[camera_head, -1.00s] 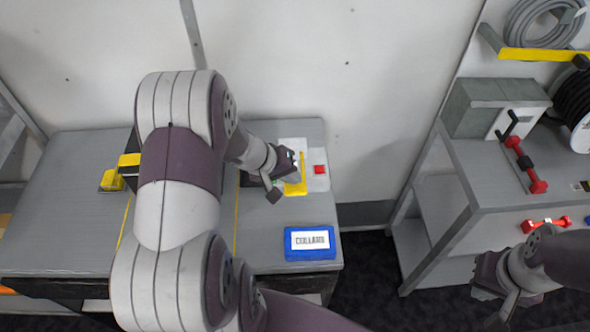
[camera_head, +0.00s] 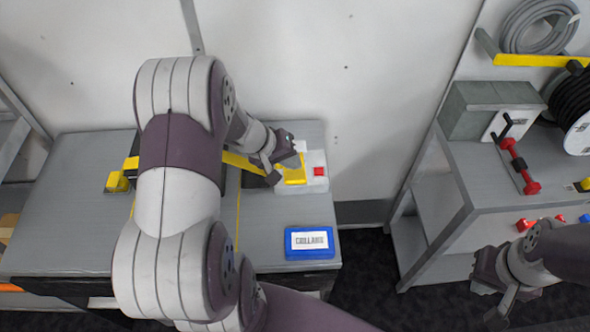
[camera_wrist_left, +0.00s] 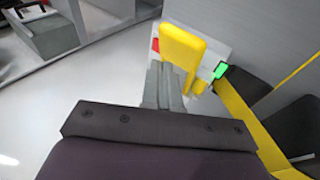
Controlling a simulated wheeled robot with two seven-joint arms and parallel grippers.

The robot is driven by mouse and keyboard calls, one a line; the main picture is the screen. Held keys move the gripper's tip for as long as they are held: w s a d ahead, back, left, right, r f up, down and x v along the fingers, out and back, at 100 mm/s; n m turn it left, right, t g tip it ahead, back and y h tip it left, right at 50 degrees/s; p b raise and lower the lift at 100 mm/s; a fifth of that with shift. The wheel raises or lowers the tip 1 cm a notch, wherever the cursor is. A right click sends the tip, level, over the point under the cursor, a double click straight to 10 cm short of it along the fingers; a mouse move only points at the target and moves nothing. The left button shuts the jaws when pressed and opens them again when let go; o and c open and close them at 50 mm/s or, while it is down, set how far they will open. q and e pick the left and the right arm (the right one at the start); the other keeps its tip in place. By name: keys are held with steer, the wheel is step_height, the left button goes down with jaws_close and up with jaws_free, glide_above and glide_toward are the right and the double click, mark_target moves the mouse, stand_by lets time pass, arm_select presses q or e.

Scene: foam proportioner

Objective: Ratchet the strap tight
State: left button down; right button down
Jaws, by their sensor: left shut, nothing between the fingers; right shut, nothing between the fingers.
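The ratchet (camera_head: 315,178) is a pale block with a yellow handle (camera_head: 292,177) and a red part, on the right side of the grey bench. My left gripper (camera_head: 284,164) is shut and empty right beside the handle. In the left wrist view its closed fingertips (camera_wrist_left: 166,72) overlap the lower edge of the yellow handle (camera_wrist_left: 182,48); I cannot tell whether they touch. A yellow strap (camera_head: 240,161) runs left from the ratchet over a dark body (camera_wrist_left: 292,133), mostly hidden by my left arm. A green light (camera_wrist_left: 220,70) glows beside the handle. My right gripper (camera_head: 497,298) is shut and empty, low at the right.
A blue bin labelled "COLLARS" (camera_head: 309,242) sits at the bench's front right. A yellow block (camera_head: 116,181) stands at its left. A grey cart (camera_head: 470,200) with a red tool (camera_head: 519,166), a grey box and a hose reel stands at right. A floor gap separates bench and cart.

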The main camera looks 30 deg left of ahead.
arm_select(q)
steer(key=shift+r, duration=0.15)
steer(key=r+p, duration=0.1)
steer(key=w+r+p, duration=0.1)
steer(key=r, duration=0.1)
steer(key=a+r+p, duration=0.1)
steer(key=shift+w+r, duration=0.25)
steer(key=shift+r, duration=0.1)
stand_by(0.9)
